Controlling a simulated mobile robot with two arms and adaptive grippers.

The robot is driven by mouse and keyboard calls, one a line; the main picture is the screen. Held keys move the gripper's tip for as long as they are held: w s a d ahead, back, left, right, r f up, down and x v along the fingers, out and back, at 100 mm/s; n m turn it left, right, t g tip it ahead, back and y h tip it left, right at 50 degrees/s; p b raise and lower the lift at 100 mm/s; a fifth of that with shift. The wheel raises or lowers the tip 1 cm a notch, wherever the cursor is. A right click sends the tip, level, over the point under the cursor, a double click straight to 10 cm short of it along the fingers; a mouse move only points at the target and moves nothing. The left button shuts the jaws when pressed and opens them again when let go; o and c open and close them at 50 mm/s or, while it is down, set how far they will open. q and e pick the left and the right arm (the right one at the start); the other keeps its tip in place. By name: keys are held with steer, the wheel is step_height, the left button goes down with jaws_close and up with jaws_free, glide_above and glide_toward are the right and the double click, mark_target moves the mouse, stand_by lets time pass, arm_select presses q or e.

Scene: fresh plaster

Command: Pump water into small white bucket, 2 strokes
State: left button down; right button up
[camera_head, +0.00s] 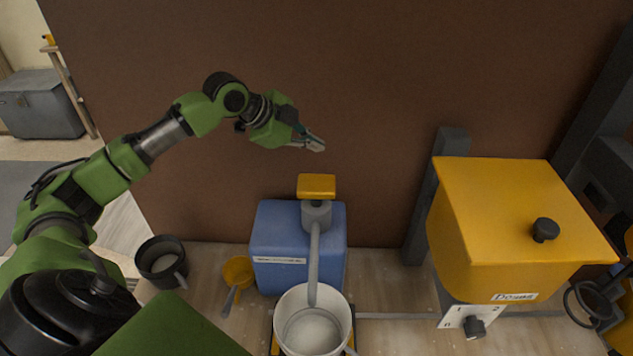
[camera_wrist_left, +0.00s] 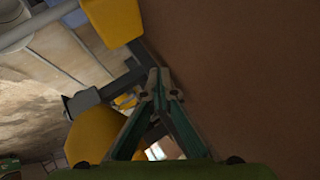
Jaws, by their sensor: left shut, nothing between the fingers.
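The pump is a blue tank (camera_head: 297,242) with a grey neck, a long grey spout (camera_head: 314,265) and a flat yellow press plate (camera_head: 316,187) on top. The small white bucket (camera_head: 340,318) stands upright in front of it, with the spout's end over its opening. Its inside looks pale; I cannot tell what is in it. My left gripper (camera_head: 314,143) is shut and empty, above the press plate and apart from it. In the left wrist view the gripper's fingertips (camera_wrist_left: 158,82) meet, and the yellow plate (camera_wrist_left: 115,20) is at the upper left. My right gripper is not seen.
A yellow hopper (camera_head: 480,215) with a black knob and a dial stands at the right. A dark cup (camera_head: 150,258) and a yellow scoop (camera_head: 238,270) lie left of the tank. A brown board (camera_head: 390,90) rises behind. The bucket rests on a yellow and black base.

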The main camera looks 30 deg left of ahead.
arm_select(q)
steer(key=f+b, duration=0.1)
steer(key=f, duration=0.1)
steer(key=b, duration=0.7)
glide_toward(325, 179)
steer(key=x, duration=0.4)
steer(key=shift+w+d+r, duration=0.2)
steer(key=shift+w+r, duration=0.1)
steer(key=shift+w, duration=0.05)
steer(key=shift+f, duration=0.35)
steer(key=shift+f, duration=0.4)
